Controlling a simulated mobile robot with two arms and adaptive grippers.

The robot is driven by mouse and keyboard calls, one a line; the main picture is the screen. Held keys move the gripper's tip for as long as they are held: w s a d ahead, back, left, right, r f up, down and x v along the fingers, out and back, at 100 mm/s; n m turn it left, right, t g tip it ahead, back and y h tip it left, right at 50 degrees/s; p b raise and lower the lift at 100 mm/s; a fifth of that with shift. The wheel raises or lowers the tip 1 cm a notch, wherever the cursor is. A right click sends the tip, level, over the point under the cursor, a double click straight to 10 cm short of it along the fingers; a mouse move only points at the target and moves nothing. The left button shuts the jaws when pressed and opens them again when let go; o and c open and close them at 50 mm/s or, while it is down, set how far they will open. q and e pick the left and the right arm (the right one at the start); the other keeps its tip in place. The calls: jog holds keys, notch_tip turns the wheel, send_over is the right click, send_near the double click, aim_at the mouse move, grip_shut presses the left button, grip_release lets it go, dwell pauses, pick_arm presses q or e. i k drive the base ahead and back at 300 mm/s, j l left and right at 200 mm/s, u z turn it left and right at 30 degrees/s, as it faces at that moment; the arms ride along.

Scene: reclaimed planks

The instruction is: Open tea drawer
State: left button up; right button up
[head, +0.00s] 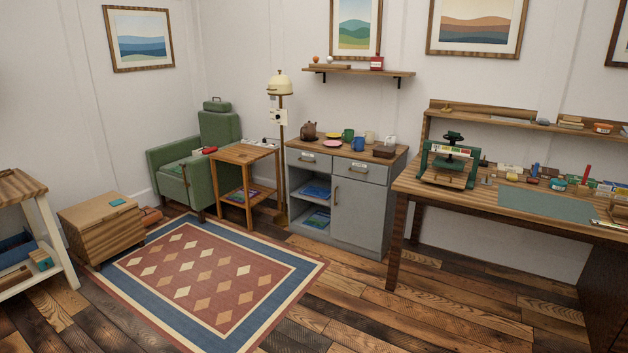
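A grey cabinet (357,218) with a wooden top stands against the back wall in the head view. It has two drawers side by side under the top, a left drawer (309,160) and a right drawer (360,171), each with a handle. Both drawers look shut. Small labels show on the drawer fronts, but I cannot read which one says tea. Below are open shelves on the left and a closed door on the right. A teapot (309,131), several mugs and small plates stand on top. Neither of my grippers is in view.
A patterned rug (212,262) and bare plank floor (400,305) lie in front. A wooden workbench (500,200) stands close to the cabinet's right. A side table (246,158), floor lamp and green armchair (217,130) stand to its left. A wooden chest (103,222) is further left.

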aim_at(319, 162)
jog(key=i, duration=2.5)
